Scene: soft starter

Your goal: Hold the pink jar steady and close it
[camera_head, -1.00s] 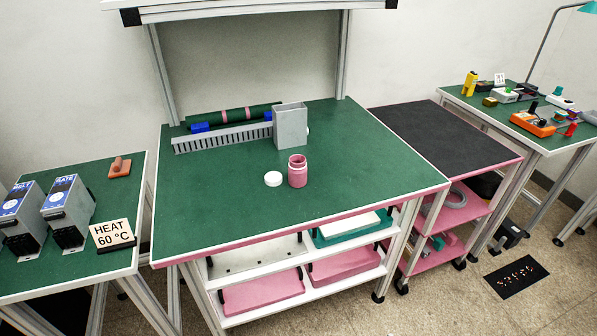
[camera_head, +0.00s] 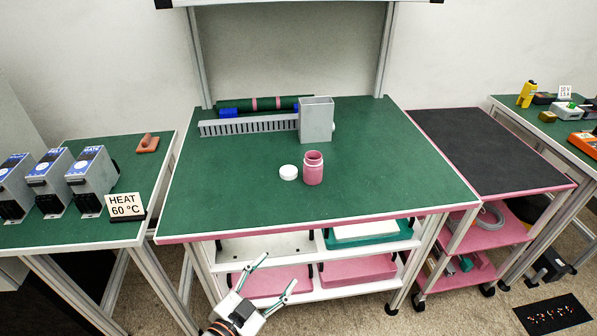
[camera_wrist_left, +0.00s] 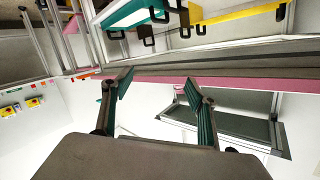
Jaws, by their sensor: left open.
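The pink jar (camera_head: 313,170) stands upright and uncovered on the green workbench (camera_head: 250,205). A round white lid (camera_head: 288,173) lies on the bench just left of the jar, a small gap apart. My left gripper (camera_head: 275,275) is open and empty in front of the bench, below its front edge and away from the jar. In the left wrist view the open fingers (camera_wrist_left: 160,105) show with a pink-edged board beyond them, and neither the jar nor the lid is visible there. My right gripper is not in view.
A grey upright box (camera_head: 317,120) and a grey slotted rail (camera_head: 248,127) stand behind the jar. A side table with a HEAT 60 °C sign (camera_head: 124,206) is at the left, and a dark-topped cart (camera_head: 490,150) is at the right.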

